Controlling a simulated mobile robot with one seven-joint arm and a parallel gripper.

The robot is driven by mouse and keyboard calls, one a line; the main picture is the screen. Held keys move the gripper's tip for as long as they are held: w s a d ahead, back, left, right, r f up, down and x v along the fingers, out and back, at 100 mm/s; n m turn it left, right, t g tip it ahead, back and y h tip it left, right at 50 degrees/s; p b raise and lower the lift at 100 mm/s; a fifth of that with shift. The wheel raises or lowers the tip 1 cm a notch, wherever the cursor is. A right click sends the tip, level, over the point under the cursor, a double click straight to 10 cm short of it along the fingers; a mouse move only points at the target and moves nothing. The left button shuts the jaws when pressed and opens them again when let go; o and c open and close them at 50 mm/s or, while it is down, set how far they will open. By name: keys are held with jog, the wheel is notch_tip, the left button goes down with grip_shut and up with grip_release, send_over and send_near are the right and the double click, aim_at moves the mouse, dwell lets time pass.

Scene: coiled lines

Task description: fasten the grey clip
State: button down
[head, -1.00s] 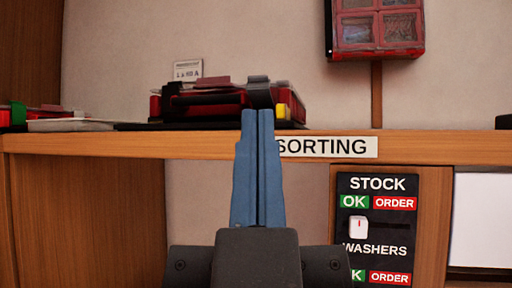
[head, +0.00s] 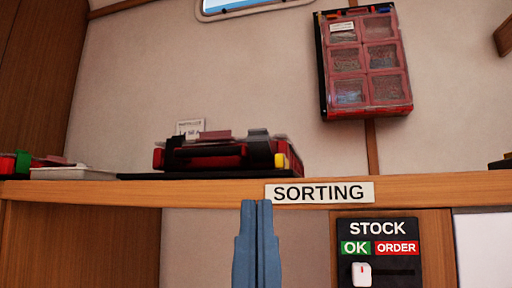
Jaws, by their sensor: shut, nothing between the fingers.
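A low red and black case (head: 205,158) lies on the shelf, left of centre. A dark grey clip (head: 259,133) shows at the right part of its front, standing up above the lid's edge. A yellow clip (head: 281,160) sits at the case's right front corner, lower down. My gripper (head: 256,202) has two blue fingers pressed together with nothing between them. It points up in front of the shelf's edge, below the grey clip in the picture and apart from it. The back of the case is hidden.
The wooden shelf (head: 430,186) bears a SORTING label (head: 319,193). A red compartment box (head: 366,62) hangs on the wall. A STOCK panel (head: 378,250) is below right. A pale tray (head: 72,173) lies at left. The shelf right of the case is mostly clear.

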jog(key=w+r+n+g+h+p, duration=0.1)
jog(key=w+r+p, duration=0.2)
jog(key=r+p, duration=1.35)
jog(key=w+r+n+g+p, duration=0.1)
jog(key=w+r+n+p, duration=0.1)
jog(key=r+p, duration=1.45)
jog(key=w+a+f+n+g+h+p, duration=0.25)
jog(key=w+f+n+g+p, duration=0.45)
jog(key=f+n+p, duration=1.05)
jog(key=s+f+n+g+p, duration=0.2)
jog(key=s+n+p, duration=0.2)
jog(key=p, duration=0.5)
jog(key=s+a+f+n+g+p, duration=0.1)
jog(key=s+n+p, duration=0.3)
jog(key=n+p, duration=0.4)
jog(key=shift+s+a+f+g+p, duration=0.2)
jog(key=shift+f+g+p, duration=0.3)
jog(key=shift+f+g, duration=0.15)
